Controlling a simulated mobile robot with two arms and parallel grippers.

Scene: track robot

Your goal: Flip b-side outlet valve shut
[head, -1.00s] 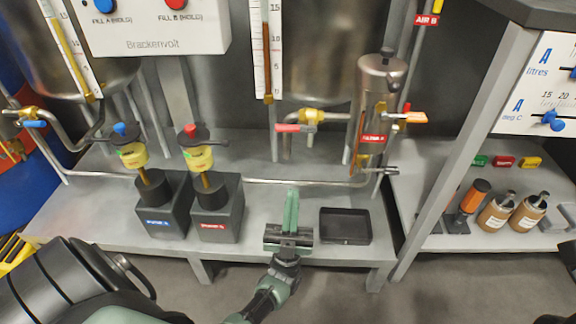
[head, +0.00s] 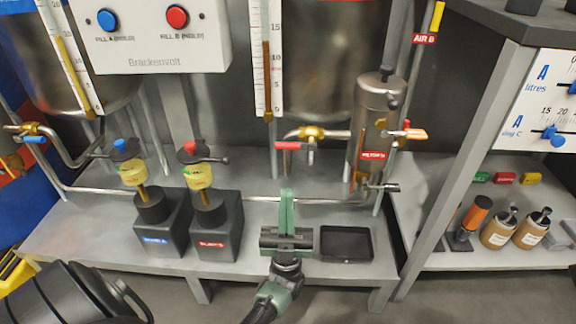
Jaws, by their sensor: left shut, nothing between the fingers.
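The b-side outlet valve has a brass body (head: 312,133) on the pipe under the right tank. Its red handle (head: 289,146) points left, lying roughly along the horizontal pipe. My left gripper (head: 287,194) has green fingers that are closed together and empty. It points up and away from me, over the front of the grey bench, and shows below the red handle with a gap in the picture. It does not appear to touch the handle. My right gripper is not in view.
A black tray (head: 346,244) sits right of my left gripper. Two pumps, one with a blue top (head: 121,145) and one with a red top (head: 190,148), stand left. A thin pipe (head: 300,201) crosses behind the gripper.

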